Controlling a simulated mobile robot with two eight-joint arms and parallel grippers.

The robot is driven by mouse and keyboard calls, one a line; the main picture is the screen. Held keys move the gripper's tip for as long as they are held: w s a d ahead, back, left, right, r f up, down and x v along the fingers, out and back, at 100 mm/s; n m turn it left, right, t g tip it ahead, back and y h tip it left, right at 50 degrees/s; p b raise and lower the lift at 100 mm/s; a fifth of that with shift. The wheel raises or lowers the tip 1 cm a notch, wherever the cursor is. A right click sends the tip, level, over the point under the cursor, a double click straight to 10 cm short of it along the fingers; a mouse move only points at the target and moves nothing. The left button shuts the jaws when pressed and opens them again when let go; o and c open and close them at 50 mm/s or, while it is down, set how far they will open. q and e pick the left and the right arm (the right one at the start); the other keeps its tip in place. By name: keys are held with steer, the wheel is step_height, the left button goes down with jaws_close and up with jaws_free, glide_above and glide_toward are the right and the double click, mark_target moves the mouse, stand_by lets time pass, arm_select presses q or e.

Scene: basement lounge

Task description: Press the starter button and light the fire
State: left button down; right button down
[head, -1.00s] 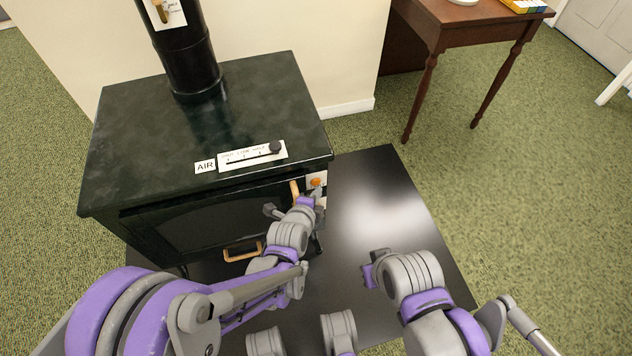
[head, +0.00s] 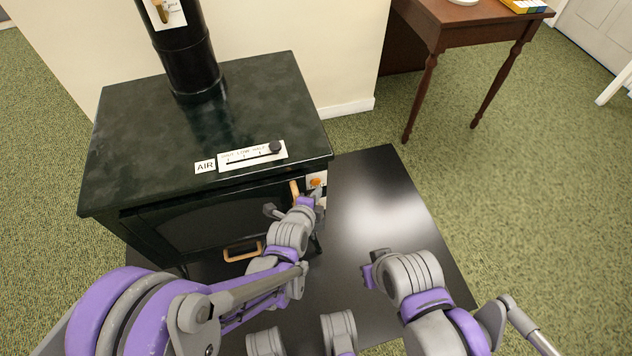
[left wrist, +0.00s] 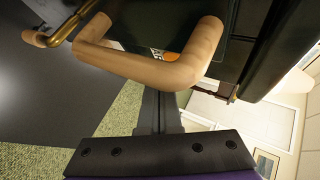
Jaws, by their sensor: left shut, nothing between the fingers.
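The dark stove (head: 200,120) stands on a black floor plate. An orange starter button (head: 315,182) sits on a white label at the right of its front. In the left wrist view the orange spot (left wrist: 170,57) is partly hidden behind a wooden handle (left wrist: 150,70). My left gripper (head: 318,191) is shut and empty, its tip just below the button in the head view; I cannot tell whether they touch. In the left wrist view its fingers (left wrist: 160,112) point toward the label. My right gripper (head: 370,270) hangs over the floor plate; its opening is unclear. No flame shows.
The stove door has an upright wooden handle (head: 294,190) close beside my left gripper, and a lower wooden handle (head: 243,251). An AIR slider (head: 252,156) lies on the stove top. The floor plate (head: 375,205) is clear at right. A wooden table (head: 470,38) stands behind.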

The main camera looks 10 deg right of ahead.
arm_select(q)
steer(key=shift+w, duration=0.15)
stand_by(0.4)
steer(key=shift+w+b, duration=0.3)
steer(key=shift+b, duration=0.05)
steer(key=shift+w+b, duration=0.3)
steer(key=shift+w, duration=0.05)
stand_by(0.5)
steer(key=shift+s, duration=0.8)
steer(key=s+p, duration=0.1)
steer(key=s, duration=0.4)
steer(key=shift+d, duration=0.1)
stand_by(0.3)
stand_by(0.8)
